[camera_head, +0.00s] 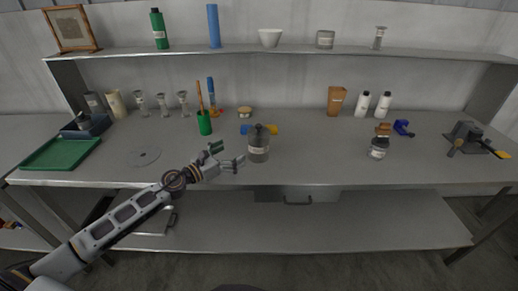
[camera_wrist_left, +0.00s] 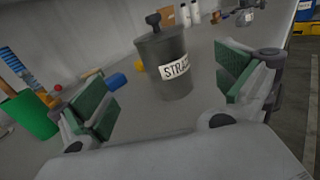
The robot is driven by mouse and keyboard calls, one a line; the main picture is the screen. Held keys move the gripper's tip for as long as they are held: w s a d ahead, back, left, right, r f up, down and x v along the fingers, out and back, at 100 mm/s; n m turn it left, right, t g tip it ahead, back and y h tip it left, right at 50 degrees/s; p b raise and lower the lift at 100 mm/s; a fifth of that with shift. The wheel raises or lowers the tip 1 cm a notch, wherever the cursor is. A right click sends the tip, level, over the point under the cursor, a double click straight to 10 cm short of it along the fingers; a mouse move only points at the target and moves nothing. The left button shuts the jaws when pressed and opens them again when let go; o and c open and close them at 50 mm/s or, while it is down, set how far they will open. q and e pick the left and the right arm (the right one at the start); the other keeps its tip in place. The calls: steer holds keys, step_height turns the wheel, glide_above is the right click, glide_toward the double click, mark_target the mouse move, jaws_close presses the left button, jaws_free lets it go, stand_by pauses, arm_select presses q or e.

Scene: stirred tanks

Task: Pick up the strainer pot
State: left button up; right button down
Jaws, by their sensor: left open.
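The strainer pot (camera_head: 259,147) is a grey lidded pot with a dark knob and a white label, standing upright near the front middle of the bench. In the left wrist view the strainer pot (camera_wrist_left: 167,65) stands ahead, between the two fingers in the picture, its label partly readable as "STRA". My left gripper (camera_head: 229,156) is open and empty, just left of the pot in the head view. In the left wrist view its green-padded fingers (camera_wrist_left: 165,105) are spread wide and do not appear to touch the pot. My right gripper is not in view.
A green cup (camera_head: 204,122) with tools stands behind left, and a grey disc (camera_head: 144,156) lies further left. A small labelled jar (camera_head: 378,148) stands to the right.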

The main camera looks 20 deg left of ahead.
mark_target(250, 142)
arm_select(q)
steer(key=shift+w+d, duration=0.25)
steer(key=shift+w, duration=0.25)
steer(key=shift+w+d, duration=0.1)
steer(key=shift+w, duration=0.15)
steer(key=shift+w+d+p, duration=0.25)
steer(key=shift+w+p, duration=0.15)
steer(key=shift+w+d+r, duration=0.1)
steer(key=shift+w, duration=0.1)
steer(key=shift+w+d, duration=0.25)
steer(key=shift+w, duration=0.2)
steer(key=shift+p+x, duration=0.5)
steer(key=shift+x, duration=0.6)
steer(key=shift+w+d, duration=0.25)
steer(key=shift+w, duration=0.25)
steer(key=shift+w+d, duration=0.3)
steer(key=shift+w, duration=0.1)
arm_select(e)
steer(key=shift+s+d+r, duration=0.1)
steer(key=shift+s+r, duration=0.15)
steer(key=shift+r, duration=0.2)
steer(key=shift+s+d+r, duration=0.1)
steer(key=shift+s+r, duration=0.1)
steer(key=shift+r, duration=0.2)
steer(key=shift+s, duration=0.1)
